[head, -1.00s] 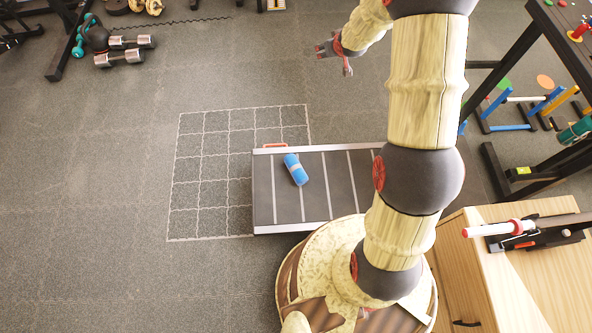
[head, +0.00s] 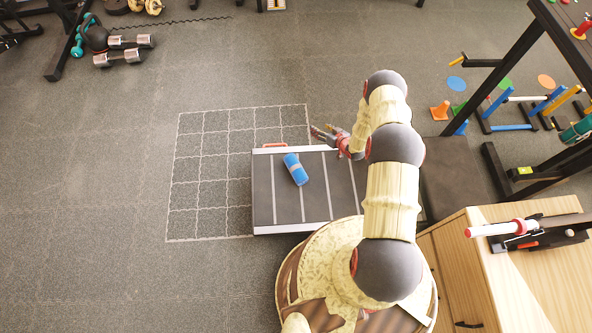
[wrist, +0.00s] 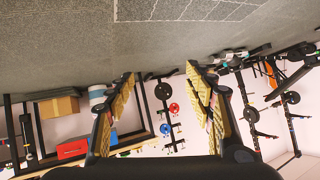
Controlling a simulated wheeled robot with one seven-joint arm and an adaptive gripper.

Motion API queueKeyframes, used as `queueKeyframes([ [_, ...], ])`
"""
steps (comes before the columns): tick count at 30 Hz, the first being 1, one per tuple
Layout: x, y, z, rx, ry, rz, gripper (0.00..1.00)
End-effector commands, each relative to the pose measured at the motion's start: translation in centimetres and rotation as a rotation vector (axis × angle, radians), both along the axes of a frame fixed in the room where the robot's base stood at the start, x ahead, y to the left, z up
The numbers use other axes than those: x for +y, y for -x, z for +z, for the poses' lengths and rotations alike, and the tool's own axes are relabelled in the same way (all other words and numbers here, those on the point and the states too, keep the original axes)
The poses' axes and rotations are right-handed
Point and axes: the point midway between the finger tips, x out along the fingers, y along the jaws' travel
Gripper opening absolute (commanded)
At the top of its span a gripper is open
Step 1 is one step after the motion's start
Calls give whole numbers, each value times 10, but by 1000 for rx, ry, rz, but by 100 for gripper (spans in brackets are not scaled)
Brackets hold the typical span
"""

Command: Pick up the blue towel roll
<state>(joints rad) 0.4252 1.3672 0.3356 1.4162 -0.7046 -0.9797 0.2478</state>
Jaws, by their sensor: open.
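The blue towel roll (head: 295,169) lies on its side on a dark, striped, low platform (head: 263,196), with a pale band around its middle. My gripper (head: 321,133) is above and to the right of the roll in the head view, near the platform's far edge, apart from the roll. In the wrist view my gripper (wrist: 162,88) has its two fingers wide apart with nothing between them. The roll does not show in the wrist view.
A white grid (head: 203,170) is marked on the floor left of the platform. Dumbbells (head: 122,57) lie at the upper left. A wooden cabinet (head: 540,280) and orange cones (head: 439,111) are at the right. The floor left of the platform is clear.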

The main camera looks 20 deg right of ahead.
Motion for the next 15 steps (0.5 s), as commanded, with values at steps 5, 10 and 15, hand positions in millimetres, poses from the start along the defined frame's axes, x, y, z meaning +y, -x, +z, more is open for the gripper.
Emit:
queueKeyframes([
  [5, 28, 58, -72, -31, -107, 7, 53],
  [10, 58, 114, -120, -70, -209, 5, 53],
  [15, 84, 159, -148, -103, -291, -1, 53],
])
